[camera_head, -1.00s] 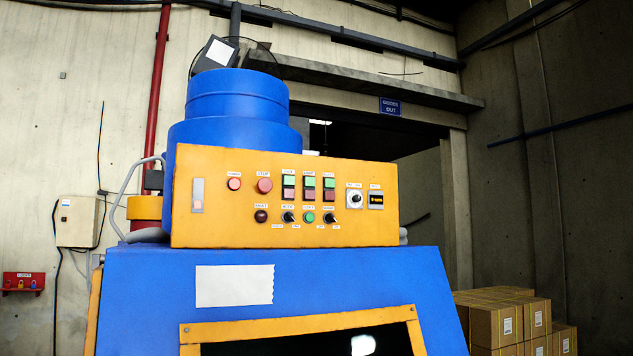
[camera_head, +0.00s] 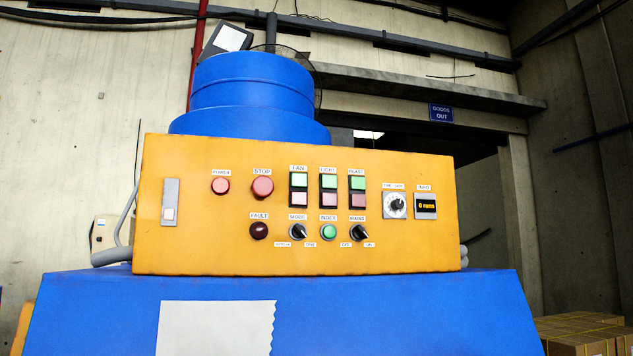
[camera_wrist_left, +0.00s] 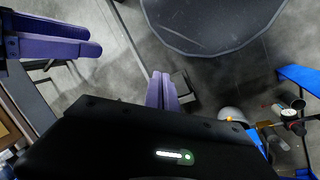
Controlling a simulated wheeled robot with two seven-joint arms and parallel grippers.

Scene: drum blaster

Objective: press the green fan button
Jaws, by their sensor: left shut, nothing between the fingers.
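The green FAN button (camera_head: 299,180) is the upper, green half of a green-and-red pair on the orange control panel (camera_head: 400,255), under the FAN label. The red half (camera_head: 299,200) is just below it. Neither gripper shows in the head view. In the left wrist view my left gripper (camera_wrist_left: 162,90) has its purple fingers together and empty, above the floor, with no panel button near them. Another pair of purple finger-like bars (camera_wrist_left: 60,42) at the upper left looks like my right gripper; its opening is unclear.
Similar LIGHT (camera_head: 328,180) and BLAST (camera_head: 357,183) pairs stand close to the right of FAN. The red STOP button (camera_head: 262,188) is to its left and the MODE knob (camera_head: 298,231) below. The blue machine body (camera_head: 400,310) spreads under the panel. Cardboard boxes (camera_head: 585,330) stand lower right.

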